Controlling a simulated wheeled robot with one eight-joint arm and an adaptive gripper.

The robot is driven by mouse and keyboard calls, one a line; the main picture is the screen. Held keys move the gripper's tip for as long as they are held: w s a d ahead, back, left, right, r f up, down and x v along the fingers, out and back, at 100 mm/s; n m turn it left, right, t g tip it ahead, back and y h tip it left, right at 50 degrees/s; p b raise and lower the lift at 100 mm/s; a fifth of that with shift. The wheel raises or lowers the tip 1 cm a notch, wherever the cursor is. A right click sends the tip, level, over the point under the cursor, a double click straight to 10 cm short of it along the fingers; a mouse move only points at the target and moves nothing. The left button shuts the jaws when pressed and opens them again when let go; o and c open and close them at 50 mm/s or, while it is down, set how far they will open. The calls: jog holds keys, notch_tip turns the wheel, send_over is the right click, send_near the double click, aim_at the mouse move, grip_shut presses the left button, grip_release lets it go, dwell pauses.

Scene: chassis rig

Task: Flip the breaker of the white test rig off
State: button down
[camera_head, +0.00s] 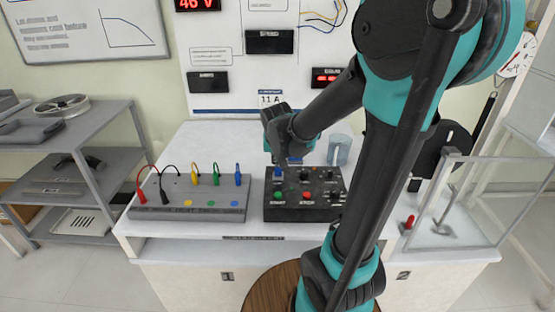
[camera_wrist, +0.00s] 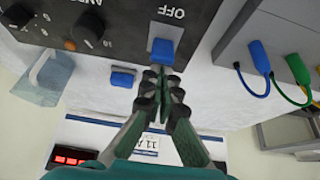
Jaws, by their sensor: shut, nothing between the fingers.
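The white test rig (camera_head: 215,137) is a bench carrying a dark control box (camera_head: 290,210). A blue switch (camera_wrist: 162,52), which looks like the breaker, is on the box face beside the printed word OFF in the wrist view. It also shows at the box's upper left in the head view (camera_head: 279,171). My gripper (camera_wrist: 163,73) is shut and empty, its fingertips right at the blue switch's edge; I cannot tell whether they touch. The gripper (camera_head: 282,161) also shows above the box in the head view. The switch's exact position is hard to tell.
A grey terminal box (camera_head: 190,197) with coloured plugs stands left of the control box. Green and red buttons and knobs share the box face. A glass beaker (camera_head: 340,150) stands behind it to the right. A clear-walled case (camera_head: 460,205) is at the far right.

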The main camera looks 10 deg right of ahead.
dwell(0.3)
jog(key=shift+r, duration=0.8)
jog(key=shift+w, duration=0.1)
jog(key=shift+w+r, duration=0.15)
jog(key=shift+w, duration=0.1)
jog(key=v, duration=0.9)
jog(key=shift+r, duration=0.3)
